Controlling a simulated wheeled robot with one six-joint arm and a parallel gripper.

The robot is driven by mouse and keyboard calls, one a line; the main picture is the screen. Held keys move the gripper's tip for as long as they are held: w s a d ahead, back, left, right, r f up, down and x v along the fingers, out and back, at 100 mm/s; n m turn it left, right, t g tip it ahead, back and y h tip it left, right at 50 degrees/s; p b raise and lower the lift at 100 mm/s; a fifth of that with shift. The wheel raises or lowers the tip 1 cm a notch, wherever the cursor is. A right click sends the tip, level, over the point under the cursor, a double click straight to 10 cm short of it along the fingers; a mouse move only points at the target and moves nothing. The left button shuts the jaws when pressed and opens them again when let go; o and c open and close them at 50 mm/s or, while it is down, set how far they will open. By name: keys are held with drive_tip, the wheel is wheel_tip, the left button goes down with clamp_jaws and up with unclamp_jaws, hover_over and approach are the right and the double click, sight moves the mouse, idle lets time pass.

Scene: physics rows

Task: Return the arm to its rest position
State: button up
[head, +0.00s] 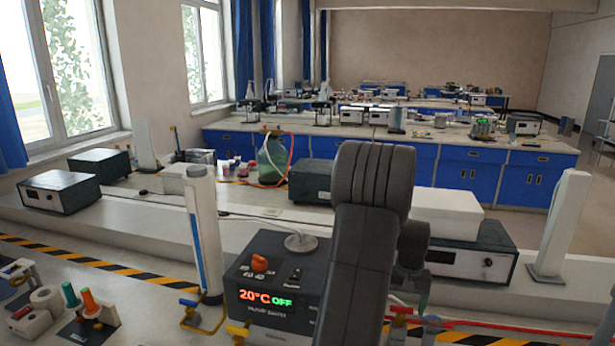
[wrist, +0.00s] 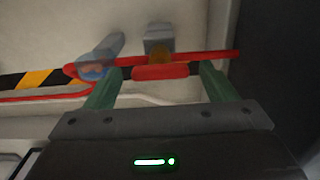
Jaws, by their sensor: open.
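My arm (head: 370,230) stands large and dark in the middle of the head view, and its gripper end is not visible there. In the wrist view my gripper (wrist: 161,70) shows two green fingers spread wide apart. A red handle-like piece (wrist: 160,72) lies in line with the gap between the fingertips; I cannot tell whether it touches them. A long red bar or tube (wrist: 215,57) passes just beyond the fingertips. A blurred grey-blue fitting (wrist: 100,58) is beyond the left finger.
A box with a lit display reading 20°C OFF (head: 265,300) stands left of my arm. A white column (head: 205,240) is beside it. A red valve handle (head: 401,310) and red hose (head: 520,335) lie right of my arm. A white upright panel (head: 562,225) stands farther right.

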drive_tip(key=shift+r, duration=0.1)
wheel_tip(320, 180, up, 13)
drive_tip(key=b, duration=0.1)
wheel_tip(320, 180, down, 13)
drive_tip(key=shift+f+p, duration=0.15)
drive_tip(key=shift+p, duration=0.45)
drive_tip(key=shift+w+m, duration=0.1)
drive_tip(key=shift+m, duration=0.3)
drive_tip(key=m+p, duration=0.1)
drive_tip(key=m, duration=0.3)
drive_tip(key=m+p, duration=0.2)
drive_tip(key=m, duration=0.2)
drive_tip(key=shift+m, duration=0.3)
wheel_tip(320, 180, up, 14)
drive_tip(key=b, duration=0.2)
drive_tip(key=shift+f, duration=0.15)
